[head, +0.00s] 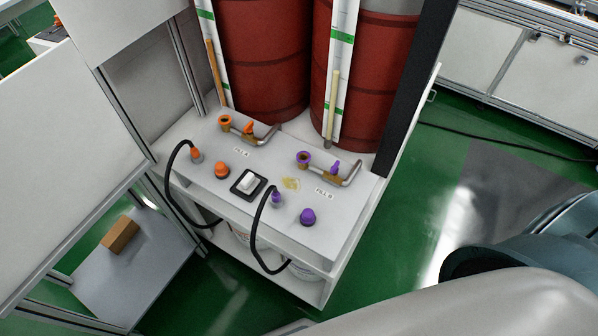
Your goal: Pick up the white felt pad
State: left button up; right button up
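A small white pad (249,182), which looks like the felt pad, sits on a square black holder (240,189) on the white bench top. It lies between an orange knob and a purple fitting. Nothing covers it. Neither of my grippers is in view. Only parts of my own body show at the lower right, apart from the bench.
The white bench top (338,222) carries orange fittings (222,170), purple fittings (308,216), bent pipes and a yellowish smear (291,183). Black hoses (254,238) loop over its front edge. Red drums (368,75) stand behind. Green floor (400,215) is open at right.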

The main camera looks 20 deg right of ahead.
aim_at(248, 186)
jog(key=k+l, duration=0.1)
jog(key=l, duration=0.3)
jog(key=k+l, duration=0.15)
jog(key=l, duration=0.3)
jog(key=k+l, duration=0.1)
jog(key=l, duration=0.3)
jog(key=k+l, duration=0.15)
jog(key=l, duration=0.25)
